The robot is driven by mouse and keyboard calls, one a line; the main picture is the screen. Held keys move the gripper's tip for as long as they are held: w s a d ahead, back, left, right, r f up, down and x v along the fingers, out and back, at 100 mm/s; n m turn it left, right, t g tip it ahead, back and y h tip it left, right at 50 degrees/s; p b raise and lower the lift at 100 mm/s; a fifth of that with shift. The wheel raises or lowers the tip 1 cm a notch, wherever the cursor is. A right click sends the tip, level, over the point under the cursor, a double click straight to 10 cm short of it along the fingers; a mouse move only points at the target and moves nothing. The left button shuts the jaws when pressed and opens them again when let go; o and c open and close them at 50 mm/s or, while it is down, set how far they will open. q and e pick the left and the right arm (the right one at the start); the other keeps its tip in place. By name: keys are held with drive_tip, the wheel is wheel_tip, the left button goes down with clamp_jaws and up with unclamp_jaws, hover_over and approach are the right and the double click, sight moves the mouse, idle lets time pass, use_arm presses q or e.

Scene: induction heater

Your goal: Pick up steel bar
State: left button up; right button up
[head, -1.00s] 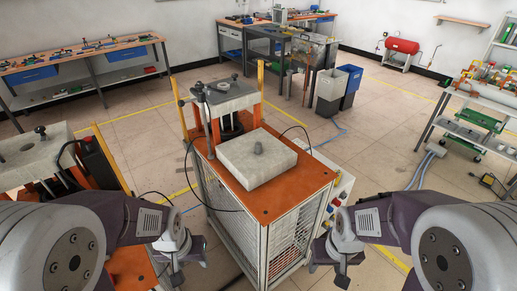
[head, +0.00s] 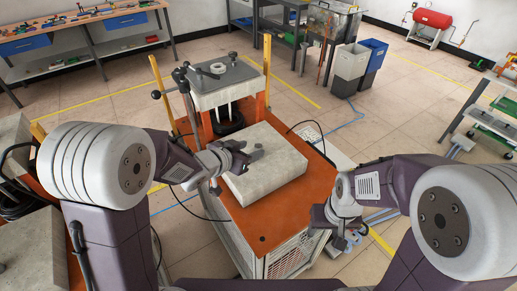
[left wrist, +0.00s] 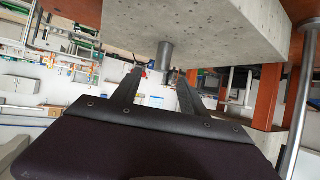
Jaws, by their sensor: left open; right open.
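The steel bar (left wrist: 165,55) is a short grey cylinder standing out of the pale concrete slab (left wrist: 205,28). In the left wrist view, which looks upside down, it lies just beyond my left gripper (left wrist: 159,80), in line with the gap between its open fingers. In the head view the left gripper (head: 246,153) is over the left part of the slab (head: 275,172), close to the bar, which is mostly hidden by the fingers there. Whether the fingers touch the bar I cannot tell. My right gripper (head: 345,240) is open and empty, to the right of the orange cart top (head: 262,222).
A press-like fixture with a grey top plate (head: 215,73) and upright orange posts stands behind the slab. A second machine is at the left edge. Bins (head: 350,70), workbenches and a red tank (head: 432,18) are farther back.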

sight(258, 146)
use_arm(q)
drive_tip(key=x, duration=0.4)
drive_tip(key=shift+w+f, duration=0.2)
drive_tip(key=shift+w, duration=0.2)
drive_tip(key=x, duration=0.5)
drive_tip(key=shift+s+f+b, duration=0.1)
drive_tip(key=shift+f+b, duration=0.1)
drive_tip(key=shift+b, duration=0.2)
drive_tip(key=shift+s+a, duration=0.1)
drive_tip(key=shift+s+r, duration=0.1)
drive_tip(key=c, duration=0.4)
clamp_jaws()
